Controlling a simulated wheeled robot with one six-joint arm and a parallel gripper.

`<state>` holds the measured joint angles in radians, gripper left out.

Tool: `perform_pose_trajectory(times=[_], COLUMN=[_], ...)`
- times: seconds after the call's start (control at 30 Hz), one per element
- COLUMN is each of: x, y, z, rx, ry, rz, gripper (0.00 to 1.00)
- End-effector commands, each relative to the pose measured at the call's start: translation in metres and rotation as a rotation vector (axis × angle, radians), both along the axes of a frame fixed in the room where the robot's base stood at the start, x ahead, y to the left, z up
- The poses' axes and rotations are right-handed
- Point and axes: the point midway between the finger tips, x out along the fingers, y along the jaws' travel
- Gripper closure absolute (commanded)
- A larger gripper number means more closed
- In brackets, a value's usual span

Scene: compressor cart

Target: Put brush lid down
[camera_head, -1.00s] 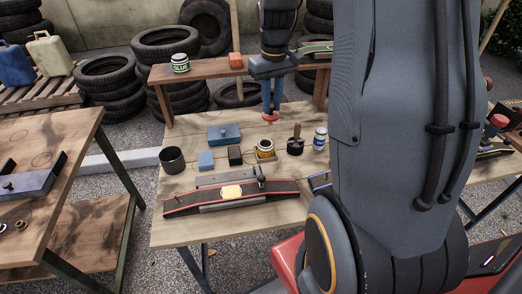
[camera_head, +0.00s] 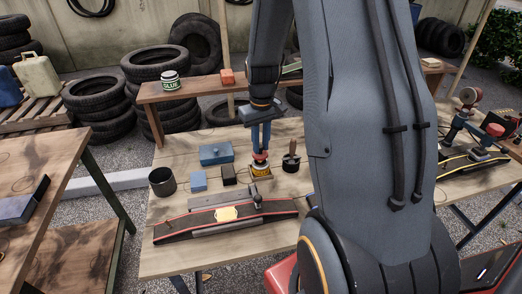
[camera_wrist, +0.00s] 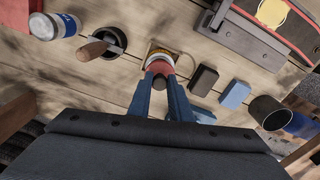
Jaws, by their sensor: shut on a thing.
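My gripper (camera_head: 261,150) points down over the back middle of the workbench, with its blue fingers shut on the red brush lid (camera_head: 260,154). In the wrist view the lid (camera_wrist: 158,67) sits between the fingertips (camera_wrist: 163,82), its dark knob towards the camera. The yellow-labelled jar (camera_head: 261,170) stands upright in a square wooden holder directly below the lid. The lid covers most of the jar's mouth from above. I cannot tell whether the lid rests on the rim or hangs just above it. Any brush under the lid is hidden.
Close by stand a black pot with a wooden-handled tool (camera_head: 291,159), a black block (camera_head: 228,175), a blue block (camera_head: 199,181), a blue box (camera_head: 216,154) and a dark cup (camera_head: 162,182). A long red-edged board (camera_head: 180,227) lies in front. A raised shelf (camera_head: 195,90) with a glue jar (camera_head: 170,80) is behind.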

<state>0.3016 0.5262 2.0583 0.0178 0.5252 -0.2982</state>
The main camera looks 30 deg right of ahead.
Motion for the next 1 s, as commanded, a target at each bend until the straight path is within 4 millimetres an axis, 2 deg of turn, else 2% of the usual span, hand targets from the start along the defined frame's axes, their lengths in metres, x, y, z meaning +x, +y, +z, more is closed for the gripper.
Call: perform_pose_trajectory(times=[0.1,0.23,0.63,0.67,0.77,1.0], x=[-0.001,-0.001,0.000,0.000,0.000,0.000], y=[0.000,0.000,0.000,0.000,0.000,0.000], z=[-0.017,-0.028,-0.033,-0.033,-0.033,-0.033], rx=[0.001,0.001,0.000,0.000,0.000,0.000], ry=[0.004,0.002,0.001,0.001,0.001,0.001], rz=[0.000,0.000,0.000,0.000,0.000,0.000], gripper=[1.00,1.00,1.00,0.79,0.63,0.63])
